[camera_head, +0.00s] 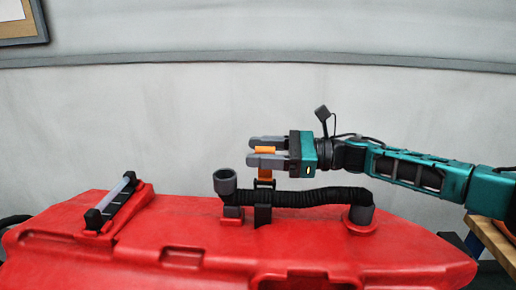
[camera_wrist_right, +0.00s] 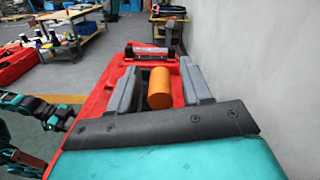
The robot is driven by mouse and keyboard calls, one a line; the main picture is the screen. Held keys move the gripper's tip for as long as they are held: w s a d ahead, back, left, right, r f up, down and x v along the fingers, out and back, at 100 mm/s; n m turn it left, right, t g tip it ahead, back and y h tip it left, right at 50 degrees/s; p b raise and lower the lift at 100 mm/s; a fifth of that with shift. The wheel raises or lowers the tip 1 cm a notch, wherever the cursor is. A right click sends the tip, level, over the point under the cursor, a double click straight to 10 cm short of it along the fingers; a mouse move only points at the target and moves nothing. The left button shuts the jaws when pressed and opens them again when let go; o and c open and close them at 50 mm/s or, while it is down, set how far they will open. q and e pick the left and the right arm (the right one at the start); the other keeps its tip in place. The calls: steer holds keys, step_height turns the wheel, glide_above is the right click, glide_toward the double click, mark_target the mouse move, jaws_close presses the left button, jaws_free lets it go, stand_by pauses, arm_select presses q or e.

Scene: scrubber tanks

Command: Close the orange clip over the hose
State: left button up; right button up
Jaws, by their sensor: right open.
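The orange clip (camera_head: 264,173) stands upright above a black bracket (camera_head: 263,214) on the red tank and is not folded down over the hose. The black ribbed hose (camera_head: 312,197) lies across the tank top, through the bracket's place, to an elbow at the right. My right gripper (camera_head: 254,151) comes in from the right, level with the clip's top. Its grey fingers are open, one on each side of the clip. In the right wrist view, the clip's rounded orange end (camera_wrist_right: 161,88) shows between the fingers, with a gap on at least the right side.
The red tank (camera_head: 130,255) fills the lower front. A grey open pipe end (camera_head: 225,182) stands left of the clip, and a black-and-grey handle (camera_head: 111,201) farther left. A pale wall (camera_head: 120,120) is behind; the space above the tank is free.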

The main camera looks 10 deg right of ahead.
steer(key=shift+w+a, duration=0.1)
steer(key=shift+a, duration=0.3)
steer(key=shift+c, duration=0.2)
jaws_close()
